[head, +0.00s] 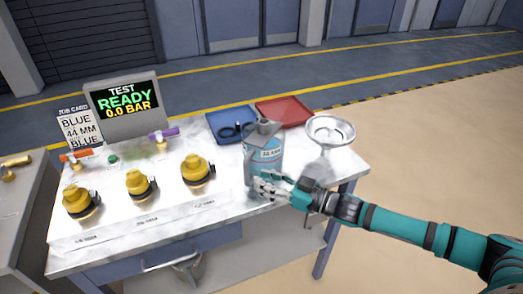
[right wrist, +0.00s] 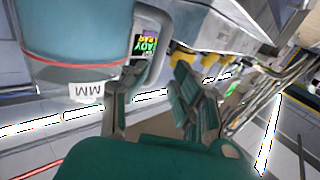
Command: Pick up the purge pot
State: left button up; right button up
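A blue-grey pot (head: 262,165) with a grey top and a white label ending in "MM" stands upright near the right end of the white workbench. I take it to be the purge pot. In the right wrist view, the pot's body (right wrist: 70,35) fills the upper left, its label appears upside down, and its grey handle loop shows. My right gripper (head: 268,184) is at the pot's lower front right in the head view. In the wrist view its teal-padded fingers (right wrist: 152,100) are spread apart, with the handle near the gap. Contact cannot be told. My left gripper is not in view.
Behind the pot are a blue tray (head: 215,133) with dark rings and a red tray (head: 300,113). A metal funnel (head: 330,130) stands to its right. Several yellow caps (head: 137,183) and a display (head: 128,105) are to the left. A pail (head: 190,268) sits below the bench.

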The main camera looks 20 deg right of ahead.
aim_at(247, 183)
jog(key=shift+p+x, duration=0.65)
jog(key=shift+x, duration=2.55)
jog(key=shift+d+f, duration=0.1)
jog(key=shift+d, duration=0.05)
grip_shut()
jog(key=shift+w+r, duration=0.1)
jog(key=shift+r, duration=0.1)
